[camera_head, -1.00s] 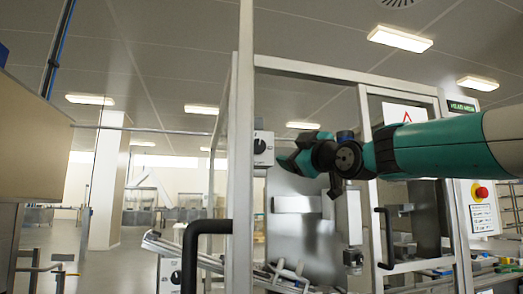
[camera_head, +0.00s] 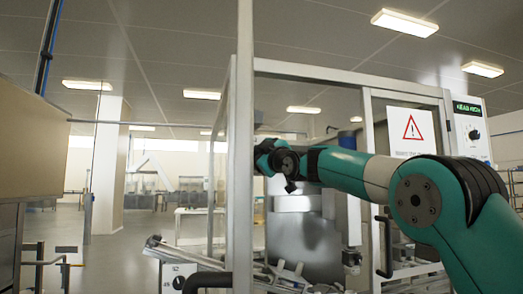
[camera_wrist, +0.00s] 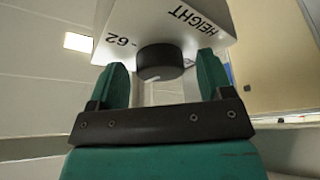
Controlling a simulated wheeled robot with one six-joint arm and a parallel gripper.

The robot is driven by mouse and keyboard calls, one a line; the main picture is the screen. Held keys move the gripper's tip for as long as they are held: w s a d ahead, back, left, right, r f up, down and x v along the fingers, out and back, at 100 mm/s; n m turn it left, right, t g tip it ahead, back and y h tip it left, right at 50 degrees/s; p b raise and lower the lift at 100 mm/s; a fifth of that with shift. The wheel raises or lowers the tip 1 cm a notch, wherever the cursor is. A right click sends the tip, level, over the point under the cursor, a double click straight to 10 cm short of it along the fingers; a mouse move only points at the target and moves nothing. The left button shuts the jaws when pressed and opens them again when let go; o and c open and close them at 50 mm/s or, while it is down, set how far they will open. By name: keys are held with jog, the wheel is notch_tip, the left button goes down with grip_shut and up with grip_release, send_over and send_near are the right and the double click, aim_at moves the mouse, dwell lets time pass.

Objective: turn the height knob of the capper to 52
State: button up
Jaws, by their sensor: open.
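In the wrist view, the black height knob (camera_wrist: 165,55) sticks out of a white box (camera_wrist: 135,20) printed "HEIGHT" and "62". My gripper (camera_wrist: 162,68) is open, with one green finger on each side of the knob. A gap shows between the left finger and the knob; contact on the right cannot be told. A small light mark shows on the knob, but its setting cannot be read. In the head view, my gripper (camera_head: 262,155) is at the metal post, and its fingers and the height knob are hidden there.
A grey metal frame post (camera_head: 243,120) stands beside my gripper. A white warning sign (camera_head: 411,130) hangs on the frame behind my arm. Another dial box (camera_head: 178,278) sits low at the left, near a black handle (camera_head: 208,281). A panel with a knob (camera_head: 472,133) stands at the right.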

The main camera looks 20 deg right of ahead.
jog(key=c, duration=0.9)
jog(key=n+g, duration=0.1)
jog(key=n, duration=0.1)
jog(key=n+g+y+p, duration=0.1)
jog(key=n, duration=0.2)
jog(key=shift+n, duration=0.3)
jog(key=shift+c, duration=0.2)
jog(key=o, duration=0.9)
jog(key=shift+r, duration=0.1)
jog(key=shift+o, duration=0.2)
